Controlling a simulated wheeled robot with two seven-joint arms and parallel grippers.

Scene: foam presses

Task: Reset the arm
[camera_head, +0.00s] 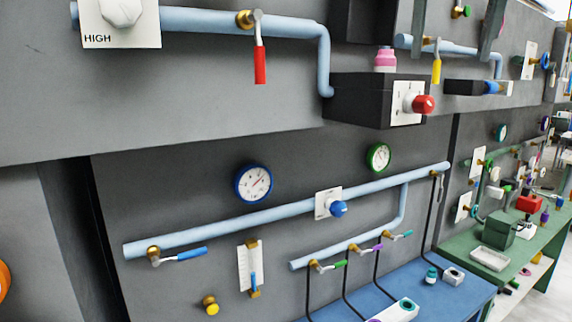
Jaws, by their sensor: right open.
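My right gripper (450,50) seems to show only as two grey finger-like bars. They come down from the top edge at the upper right, in front of a light blue pipe. The bars stand well apart with nothing held between them. The wrist and arm above them are out of the picture. My left gripper is not in view.
A dark grey wall panel carries a long light blue pipe (282,213), a blue gauge (253,184), a green gauge (379,157) and a blue knob (338,208). A black box (360,99) with a red knob (424,104) juts out. A blue bench (452,302) and green bench (530,258) stand lower right.

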